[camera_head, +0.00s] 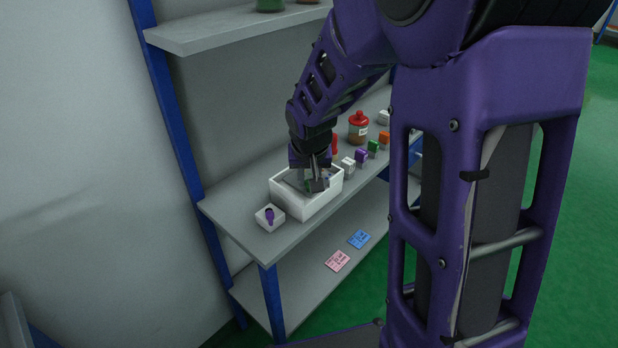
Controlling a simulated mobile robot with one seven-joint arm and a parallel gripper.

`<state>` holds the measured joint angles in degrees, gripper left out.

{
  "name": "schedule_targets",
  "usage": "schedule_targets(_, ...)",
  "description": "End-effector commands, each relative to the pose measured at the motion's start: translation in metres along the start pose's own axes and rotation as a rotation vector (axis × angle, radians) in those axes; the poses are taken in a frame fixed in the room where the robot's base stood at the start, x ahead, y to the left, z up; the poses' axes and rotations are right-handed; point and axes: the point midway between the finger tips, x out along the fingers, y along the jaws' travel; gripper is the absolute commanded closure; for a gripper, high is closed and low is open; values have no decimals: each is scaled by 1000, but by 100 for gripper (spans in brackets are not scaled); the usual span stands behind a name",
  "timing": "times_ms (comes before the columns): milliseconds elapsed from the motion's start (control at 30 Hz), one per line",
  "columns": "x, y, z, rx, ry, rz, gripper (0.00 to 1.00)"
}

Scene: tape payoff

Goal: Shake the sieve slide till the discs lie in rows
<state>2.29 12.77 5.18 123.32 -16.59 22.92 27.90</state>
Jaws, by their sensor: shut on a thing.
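A white open box (308,205) stands on the grey shelf top, left of the row of small items. A grey slab-like piece (294,180) shows inside it; I take it for the sieve slide, but it is small and partly hidden. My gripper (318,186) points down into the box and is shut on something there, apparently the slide. The fingers cover most of the grip. A little green and purple shows beside the fingers, too small to tell as discs. How any discs lie cannot be seen.
A small white box with a purple item (269,213) sits at the shelf's left end. Several small coloured blocks and a red-capped jar (358,127) stand behind to the right. Pink (338,261) and blue (359,239) cards lie on the lower shelf. An upper shelf (230,30) overhangs.

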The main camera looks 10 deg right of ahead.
Motion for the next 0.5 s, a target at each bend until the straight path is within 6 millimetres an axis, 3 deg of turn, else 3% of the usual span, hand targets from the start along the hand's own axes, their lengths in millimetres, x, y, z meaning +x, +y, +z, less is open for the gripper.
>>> schedule_targets(367, 0, 0, -1, 0, 2, -1, 100)
schedule_targets(500, 2, 9, -10, 3, 1, 0, 100)
